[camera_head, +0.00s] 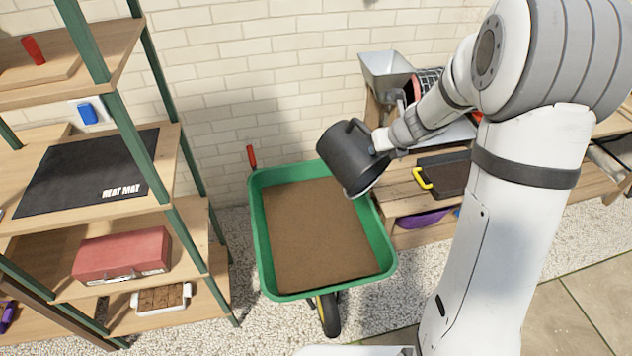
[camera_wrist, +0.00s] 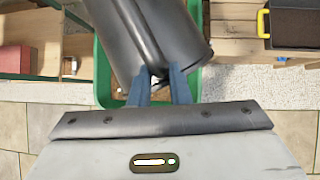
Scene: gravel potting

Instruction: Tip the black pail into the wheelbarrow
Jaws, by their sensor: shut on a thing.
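The black pail (camera_head: 350,155) hangs tilted above the back right part of the green wheelbarrow (camera_head: 262,250), its open end facing down. My gripper (camera_head: 383,140) holds it from the right side. In the wrist view the pail (camera_wrist: 120,35) fills the top middle, and the blue fingers of my gripper (camera_wrist: 159,82) close on it. The wheelbarrow (camera_wrist: 103,75) shows partly behind the pail there. Brown material covers the wheelbarrow's bed. The pail's inside is hidden, and I cannot tell whether anything is left in it.
A wooden shelf unit with a black heat mat (camera_head: 95,170) and a red box (camera_head: 122,255) stands on the left. A wooden bench on the right holds a grey metal hopper (camera_head: 387,72) and a dark tray with a yellow handle (camera_head: 445,175). A brick wall is behind.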

